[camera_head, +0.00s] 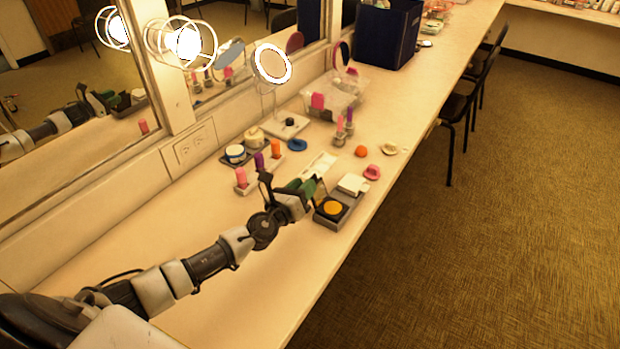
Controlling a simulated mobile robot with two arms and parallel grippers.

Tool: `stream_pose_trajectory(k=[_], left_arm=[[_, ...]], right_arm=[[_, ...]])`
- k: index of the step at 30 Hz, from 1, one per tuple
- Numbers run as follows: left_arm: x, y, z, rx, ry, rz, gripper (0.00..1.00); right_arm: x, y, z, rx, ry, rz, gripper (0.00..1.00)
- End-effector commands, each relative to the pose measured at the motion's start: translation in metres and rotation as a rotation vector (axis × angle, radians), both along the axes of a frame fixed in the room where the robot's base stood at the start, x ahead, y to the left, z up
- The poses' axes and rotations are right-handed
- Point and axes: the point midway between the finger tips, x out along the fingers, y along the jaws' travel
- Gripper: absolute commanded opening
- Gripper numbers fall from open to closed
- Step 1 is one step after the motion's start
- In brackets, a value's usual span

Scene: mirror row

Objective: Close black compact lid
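The black compact (333,209) sits on a grey tray near the front edge of the counter, with a round yellow-orange pan showing face up. Its lid is not clearly distinguishable; the dark shape at its left back is partly hidden by my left gripper. My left gripper (312,190), with green on its fingers, is right at the left back side of the compact. At this size I cannot tell whether its fingers are apart or touch the compact. My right gripper is not in view.
A white block (353,184) sits behind the compact. Lipsticks (241,177), jars (235,153), round coloured lids (372,172) and a round lit mirror (272,64) stand farther back. The wall mirror reflects my arm. The near counter is clear beside my arm.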

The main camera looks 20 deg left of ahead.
Motion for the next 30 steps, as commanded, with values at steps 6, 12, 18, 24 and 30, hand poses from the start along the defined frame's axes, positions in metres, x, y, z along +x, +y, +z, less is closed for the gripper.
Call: stream_pose_trajectory(k=[6,12,18,24,30], left_arm=[[0.028,-0.004,0.000,-0.002,-0.001,0.000,0.32],[0.034,-0.005,0.000,-0.003,0.001,0.000,0.32],[0.034,-0.005,0.000,-0.003,0.001,0.000,0.30],[0.034,-0.005,0.000,-0.003,0.000,0.000,0.00],[0.034,-0.005,0.000,-0.003,0.000,0.000,0.00]], right_arm=[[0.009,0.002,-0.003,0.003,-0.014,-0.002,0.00],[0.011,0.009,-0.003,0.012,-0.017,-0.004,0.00],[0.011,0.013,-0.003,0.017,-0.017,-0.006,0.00],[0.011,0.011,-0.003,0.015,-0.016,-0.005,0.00],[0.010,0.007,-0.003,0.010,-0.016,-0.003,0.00]])
